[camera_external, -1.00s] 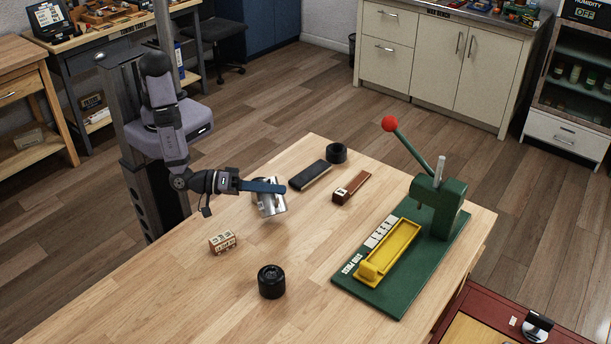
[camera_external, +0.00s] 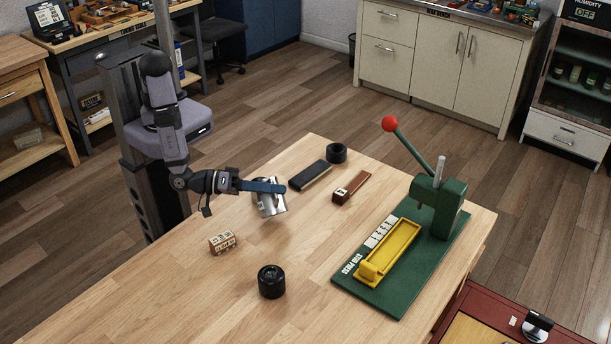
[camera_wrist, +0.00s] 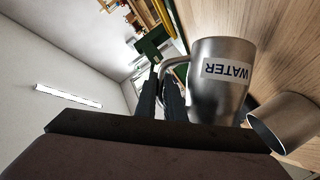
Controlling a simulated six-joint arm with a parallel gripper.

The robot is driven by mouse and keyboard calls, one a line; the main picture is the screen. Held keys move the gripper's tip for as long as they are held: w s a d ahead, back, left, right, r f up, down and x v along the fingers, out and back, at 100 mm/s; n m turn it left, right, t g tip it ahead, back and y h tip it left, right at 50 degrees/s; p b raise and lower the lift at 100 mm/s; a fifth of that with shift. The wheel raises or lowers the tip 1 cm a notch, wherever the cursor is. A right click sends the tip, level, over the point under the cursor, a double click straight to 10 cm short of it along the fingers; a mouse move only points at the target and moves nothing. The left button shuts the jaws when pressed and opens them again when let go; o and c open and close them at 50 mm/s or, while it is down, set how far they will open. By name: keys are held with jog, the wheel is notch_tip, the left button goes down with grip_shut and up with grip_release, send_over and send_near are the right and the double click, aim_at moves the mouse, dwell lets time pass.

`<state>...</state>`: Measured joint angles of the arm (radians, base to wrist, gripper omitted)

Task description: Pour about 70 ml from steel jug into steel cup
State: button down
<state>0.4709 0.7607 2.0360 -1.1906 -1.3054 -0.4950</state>
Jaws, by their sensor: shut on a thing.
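The steel jug (camera_wrist: 222,95), with a WATER label, is held by its handle between the two fingers of my gripper (camera_wrist: 166,92). The steel cup (camera_wrist: 287,122) is at the lower right of that view, close beside the jug. In the external view the jug (camera_external: 267,201) hangs below the blue finger of my gripper (camera_external: 266,187). I cannot clearly separate the cup there. No water stream is visible.
A black cylinder (camera_external: 271,281) stands in front, and a small lettered block (camera_external: 222,242) at left. A black bar (camera_external: 310,176), a brown block (camera_external: 351,188) and a black ring (camera_external: 336,153) lie behind. A green press (camera_external: 438,205) with a yellow tray (camera_external: 390,252) is at right.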

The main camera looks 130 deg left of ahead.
jog(key=shift+w+r, duration=0.1)
dwell(0.7)
jog(key=shift+w+d+m+g+p, duration=0.3)
jog(key=shift+w+m+p, duration=0.15)
jog(key=shift+p, duration=0.7)
jog(key=shift+w+d+f+m+g+p, duration=0.5)
jog(key=shift+w+f+m+g+p, duration=0.1)
jog(key=shift+w+f+m, duration=0.4)
jog(key=shift+w+d+f+m+g+p, duration=0.45)
jog(key=shift+w+d+f+m+g, duration=0.15)
jog(key=shift+w+f+m, duration=0.35)
jog(key=shift+w+d+f+m+g+p, duration=0.45)
jog(key=shift+w+f+m+g+p, duration=0.15)
jog(key=shift+w+f+m, duration=0.4)
jog(key=shift+f, duration=0.15)
